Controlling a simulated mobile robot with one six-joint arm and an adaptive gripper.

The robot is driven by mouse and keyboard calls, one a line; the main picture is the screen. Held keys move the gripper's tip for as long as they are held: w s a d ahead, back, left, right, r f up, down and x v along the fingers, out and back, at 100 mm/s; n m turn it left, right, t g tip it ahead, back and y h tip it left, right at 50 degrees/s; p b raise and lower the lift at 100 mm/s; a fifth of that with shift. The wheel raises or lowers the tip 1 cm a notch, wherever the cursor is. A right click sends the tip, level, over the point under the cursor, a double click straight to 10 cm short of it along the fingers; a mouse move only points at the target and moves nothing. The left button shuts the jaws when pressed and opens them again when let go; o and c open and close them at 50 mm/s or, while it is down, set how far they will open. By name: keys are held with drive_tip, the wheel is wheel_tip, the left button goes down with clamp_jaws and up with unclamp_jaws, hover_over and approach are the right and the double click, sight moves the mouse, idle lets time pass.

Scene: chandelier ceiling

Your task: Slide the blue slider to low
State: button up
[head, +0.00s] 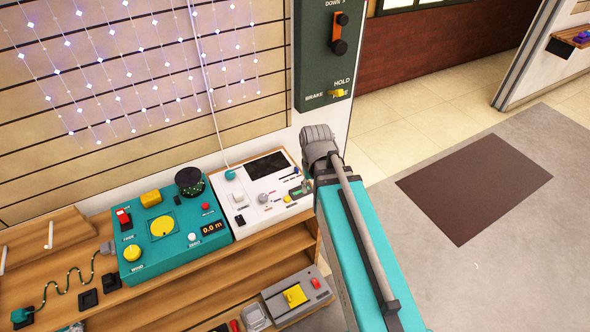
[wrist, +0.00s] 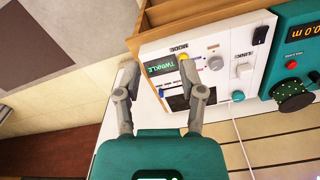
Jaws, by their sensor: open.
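The white control panel (head: 245,207) stands on the wooden bench and also shows in the wrist view (wrist: 225,50). A small dark blue piece (head: 296,171) near its right edge in the head view may be the blue slider, but it is too small to be sure.
A dark green brake panel (head: 330,60) hangs on the wall above. A white cord rises from the panel. The floor at right is open around a brown mat (head: 475,187).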

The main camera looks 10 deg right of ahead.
sight(296, 168)
drive_tip(key=w+f+n+b, duration=0.1)
drive_tip(key=w+f+b, duration=0.2)
drive_tip(key=w, duration=1)
drive_tip(key=w+f+n+b, duration=0.2)
drive_tip(key=w+f+b, duration=0.1)
drive_tip(key=w, duration=1)
drive_tip(key=shift+w+d+f, duration=0.15)
drive_tip(key=shift+w+d, duration=0.05)
drive_tip(key=shift+w, duration=0.15)
drive_tip(key=shift+f, duration=0.15)
wheel_tip(296, 168, down, 14)
drive_tip(key=b, duration=1.3)
drive_tip(key=shift+r+b, duration=0.2)
drive_tip(key=shift+b, duration=0.15)
drive_tip(key=shift+c, duration=0.2)
clamp_jaws()
